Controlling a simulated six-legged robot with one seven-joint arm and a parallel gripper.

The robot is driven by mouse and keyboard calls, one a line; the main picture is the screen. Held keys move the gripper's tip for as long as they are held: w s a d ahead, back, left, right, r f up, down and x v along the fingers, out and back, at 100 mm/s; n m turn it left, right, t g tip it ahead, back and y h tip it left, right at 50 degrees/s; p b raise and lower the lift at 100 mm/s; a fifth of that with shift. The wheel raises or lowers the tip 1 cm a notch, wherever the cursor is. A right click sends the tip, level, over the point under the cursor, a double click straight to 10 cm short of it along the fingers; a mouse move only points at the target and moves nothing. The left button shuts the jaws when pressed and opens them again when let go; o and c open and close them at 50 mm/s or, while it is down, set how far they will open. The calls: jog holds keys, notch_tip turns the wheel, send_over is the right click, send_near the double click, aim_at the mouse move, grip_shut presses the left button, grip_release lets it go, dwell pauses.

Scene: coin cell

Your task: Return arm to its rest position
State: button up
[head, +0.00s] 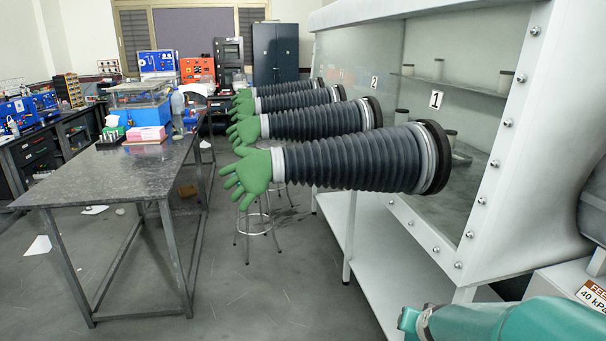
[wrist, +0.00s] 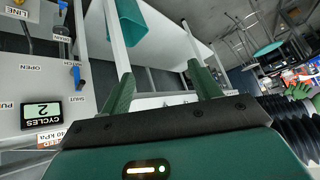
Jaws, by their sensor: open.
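My gripper (wrist: 160,72) shows in the wrist view with its two dark green fingers spread wide apart. Nothing is between the fingers. Beyond them are a pale shelf or frame and the grey floor. My gripper's fingers cannot be made out in the head view.
A glovebox (head: 530,130) with ribbed sleeves and green gloves (head: 248,175) fills the head view's right. A dark bench (head: 120,172) stands left, a stool (head: 258,225) between.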

jog(key=s+a+r+n+g+y, duration=0.1)
jog(key=s+a+r+n, duration=0.1)
jog(key=s+a+r, duration=0.4)
jog(key=s+a+r+n+g+y, duration=0.1)
jog(key=s+a+r+n, duration=0.2)
jog(key=s+a+r, duration=0.3)
jog(key=s+r, duration=0.1)
jog(key=s, duration=0.4)
jog(key=shift+s, duration=0.3)
